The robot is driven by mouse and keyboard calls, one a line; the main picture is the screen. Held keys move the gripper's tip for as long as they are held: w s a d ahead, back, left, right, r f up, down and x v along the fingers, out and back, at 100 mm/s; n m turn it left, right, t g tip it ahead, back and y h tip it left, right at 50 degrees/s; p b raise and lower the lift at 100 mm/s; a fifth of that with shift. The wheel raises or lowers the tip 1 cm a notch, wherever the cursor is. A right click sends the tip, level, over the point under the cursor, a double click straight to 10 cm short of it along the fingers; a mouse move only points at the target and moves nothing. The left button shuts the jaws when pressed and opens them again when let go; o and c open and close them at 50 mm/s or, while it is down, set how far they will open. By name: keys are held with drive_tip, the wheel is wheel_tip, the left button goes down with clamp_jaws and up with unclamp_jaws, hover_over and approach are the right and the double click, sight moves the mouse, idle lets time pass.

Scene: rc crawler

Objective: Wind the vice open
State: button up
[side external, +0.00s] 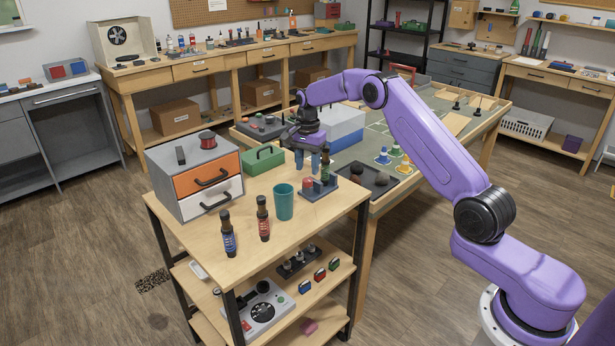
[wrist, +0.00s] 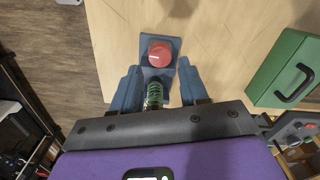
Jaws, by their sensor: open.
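A small blue-grey fixture (side external: 320,192) stands on the wooden cart top near its right side. It carries a red round piece and a green coil-sprung piece (side external: 325,170) standing upright. I cannot tell for sure whether this fixture is the vice; no winding handle shows clearly. In the wrist view the red piece (wrist: 160,54) sits just beyond the fingertips, and the green coil (wrist: 154,92) lies between the fingers. My gripper (side external: 307,166) is open, pointing down over the fixture. Its two blue fingers (wrist: 157,78) stand apart on either side of the coil; contact is unclear.
A green toolbox (side external: 263,160) stands behind the fixture, near the grey drawer cabinet (side external: 163,185). A teal cup (side external: 284,202) and two dark bottles (side external: 264,220) stand at the front. A dark tray (side external: 366,180) lies on the bench at right.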

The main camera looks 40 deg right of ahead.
sight(308, 179)
drive_tip(key=shift+f, duration=2.2)
drive_tip(key=c, duration=0.8)
drive_tip(key=shift+o, duration=0.2)
drive_tip(key=shift+n, duration=0.6)
drive_tip(key=o, duration=0.8)
drive_tip(key=shift+c, duration=0.2)
